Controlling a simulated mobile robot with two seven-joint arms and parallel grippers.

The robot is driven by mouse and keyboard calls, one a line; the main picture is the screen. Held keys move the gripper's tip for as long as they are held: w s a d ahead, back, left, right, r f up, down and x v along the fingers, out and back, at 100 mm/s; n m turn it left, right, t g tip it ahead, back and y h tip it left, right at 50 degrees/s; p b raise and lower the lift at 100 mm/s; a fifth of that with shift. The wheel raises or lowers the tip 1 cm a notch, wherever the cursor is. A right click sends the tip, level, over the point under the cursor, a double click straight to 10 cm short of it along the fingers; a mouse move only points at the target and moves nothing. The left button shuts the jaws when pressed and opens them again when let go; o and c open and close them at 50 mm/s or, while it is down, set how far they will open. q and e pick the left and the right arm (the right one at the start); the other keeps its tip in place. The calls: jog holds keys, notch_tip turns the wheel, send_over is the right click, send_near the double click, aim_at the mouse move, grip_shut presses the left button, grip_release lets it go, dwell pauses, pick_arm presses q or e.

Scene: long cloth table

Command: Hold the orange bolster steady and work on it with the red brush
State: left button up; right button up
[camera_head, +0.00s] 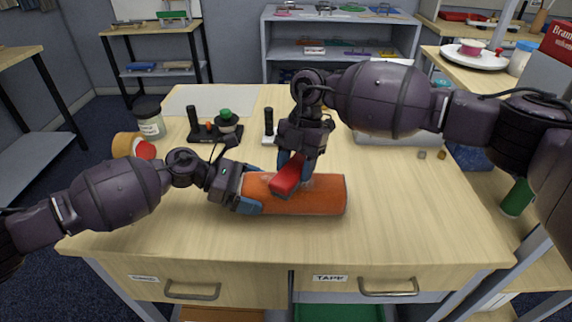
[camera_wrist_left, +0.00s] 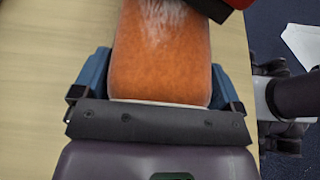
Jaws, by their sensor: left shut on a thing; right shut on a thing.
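The orange bolster (camera_head: 325,196) lies on its side across the front middle of the table. My left gripper (camera_head: 246,192) is shut on its left end. In the left wrist view the bolster (camera_wrist_left: 162,62) sits between the two blue fingers (camera_wrist_left: 155,88), and a pale, whitish patch shows on its upper surface. My right gripper (camera_head: 292,160) is above the bolster and shut on the red brush (camera_head: 287,178). The brush is tilted over the bolster's top, at or very near the surface. Its edge also shows at the top of the left wrist view (camera_wrist_left: 232,5). The brush's underside is hidden.
A light tray (camera_head: 398,136) lies at the back right. The table right of the bolster (camera_head: 410,205) is clear.

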aim_at(312, 183)
jog(key=shift+d+f, duration=0.2)
jog(key=shift+d, duration=1.9)
jog(key=shift+a+r, duration=0.1)
jog(key=shift+r, duration=3)
notch_tip(312, 183, up, 3)
